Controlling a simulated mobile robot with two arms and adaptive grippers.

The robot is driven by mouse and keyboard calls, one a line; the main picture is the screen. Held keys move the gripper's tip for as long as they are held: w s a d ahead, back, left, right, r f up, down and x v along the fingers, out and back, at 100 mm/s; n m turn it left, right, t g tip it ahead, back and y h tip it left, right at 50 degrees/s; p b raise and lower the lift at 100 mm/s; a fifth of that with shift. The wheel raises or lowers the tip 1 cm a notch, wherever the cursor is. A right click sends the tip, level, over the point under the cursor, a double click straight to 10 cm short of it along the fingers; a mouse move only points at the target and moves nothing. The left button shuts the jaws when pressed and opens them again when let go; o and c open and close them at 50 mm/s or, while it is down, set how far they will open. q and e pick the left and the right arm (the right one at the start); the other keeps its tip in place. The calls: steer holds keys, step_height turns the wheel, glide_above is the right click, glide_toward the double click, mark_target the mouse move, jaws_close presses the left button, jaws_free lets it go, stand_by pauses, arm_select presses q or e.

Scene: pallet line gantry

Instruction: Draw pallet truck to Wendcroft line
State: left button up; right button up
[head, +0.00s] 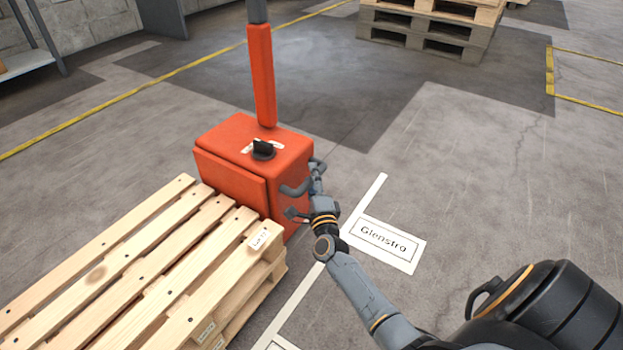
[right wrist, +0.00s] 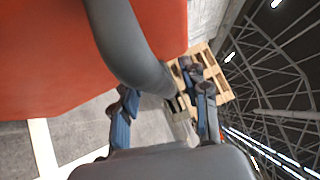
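The pallet truck (head: 240,165) has an orange-red body, a tall orange mast and a black knob on top. Its orange side fills the upper left of the right wrist view (right wrist: 50,60). A grey bent handle (head: 292,190) sits on its right side and crosses the right wrist view (right wrist: 125,45). My right gripper (head: 304,200) is at this handle, its fingers spread apart on either side of the bar; I cannot tell whether they touch it. A white floor line (head: 302,290) bears a plate reading "Glenstra" (head: 384,241). No Wendcroft label is readable. My left gripper is not in view.
A wooden pallet (head: 130,270) with a small tag stands against the truck at lower left. More stacked pallets (head: 430,30) stand at the back. Another white plate (head: 275,345) is cut off at the bottom edge. The floor right of the truck is clear.

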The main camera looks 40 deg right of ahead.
steer(key=shift+s+a+f, duration=0.1)
steer(key=shift+s+a, duration=0.1)
steer(key=shift+s, duration=0.1)
steer(key=r+v, duration=0.1)
steer(key=v, duration=0.5)
steer(key=shift+s+f, duration=0.35)
steer(key=shift+f, duration=0.15)
steer(key=shift+a, duration=0.15)
